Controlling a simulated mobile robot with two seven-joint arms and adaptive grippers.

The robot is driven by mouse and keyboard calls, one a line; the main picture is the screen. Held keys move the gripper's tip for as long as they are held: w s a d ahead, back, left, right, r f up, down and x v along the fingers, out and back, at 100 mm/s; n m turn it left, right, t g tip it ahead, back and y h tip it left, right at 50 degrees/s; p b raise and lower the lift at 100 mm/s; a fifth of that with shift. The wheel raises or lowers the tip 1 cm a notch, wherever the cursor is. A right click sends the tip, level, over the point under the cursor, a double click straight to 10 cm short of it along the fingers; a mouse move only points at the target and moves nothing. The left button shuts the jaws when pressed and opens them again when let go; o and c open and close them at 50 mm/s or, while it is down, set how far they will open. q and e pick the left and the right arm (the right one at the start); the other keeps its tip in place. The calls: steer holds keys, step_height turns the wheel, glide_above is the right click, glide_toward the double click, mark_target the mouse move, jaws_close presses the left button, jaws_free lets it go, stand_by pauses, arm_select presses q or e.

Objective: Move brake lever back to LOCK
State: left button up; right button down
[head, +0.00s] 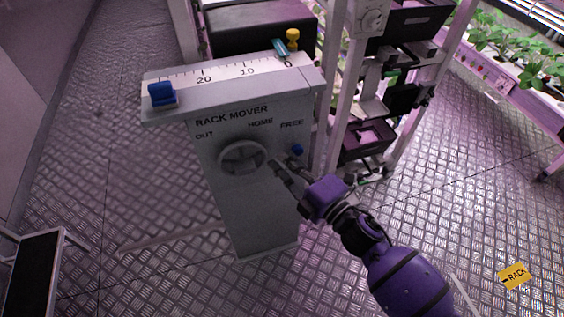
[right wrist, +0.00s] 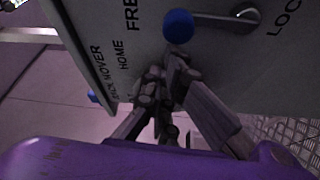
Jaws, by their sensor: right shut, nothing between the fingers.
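The brake lever is a short grey metal bar (right wrist: 222,18) with a blue ball knob (right wrist: 178,25) on the front of the grey rack mover box (head: 265,200). The knob also shows in the head view (head: 297,149), just below the FREE label. In the right wrist view the knob end is on the FREE side and the LOCK label (right wrist: 285,18) is beyond the pivot. My right gripper (head: 276,165) is shut and empty, below and left of the knob, close to the panel. In the right wrist view its fingers (right wrist: 165,82) are below the knob, apparently apart from it. My left gripper is out of view.
A round handwheel (head: 243,157) is just left of my right gripper. A ruled scale (head: 225,71) on the box top carries a blue block (head: 161,94) at its left end. A plant rack (head: 340,90) stands behind right. The textured floor around is mostly clear.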

steer(key=shift+w+d+r+m, duration=0.1)
steer(key=shift+d+r+m, duration=0.05)
steer(key=shift+d+m, duration=0.3)
stand_by(0.3)
steer(key=shift+t, duration=0.3)
steer(key=w+d+f+m+t+h+b, duration=0.1)
steer(key=d+m, duration=0.4)
steer(key=m, duration=0.5)
steer(key=w+d+f+m+t+h+b, duration=0.2)
steer(key=d+m+t+h+b, duration=0.2)
steer(key=m, duration=0.6)
steer(key=shift+w+d+f+t+h, duration=0.3)
steer(key=shift+w+d+t+h, duration=0.1)
steer(key=shift+d+t, duration=0.55)
steer(key=shift+m, duration=0.25)
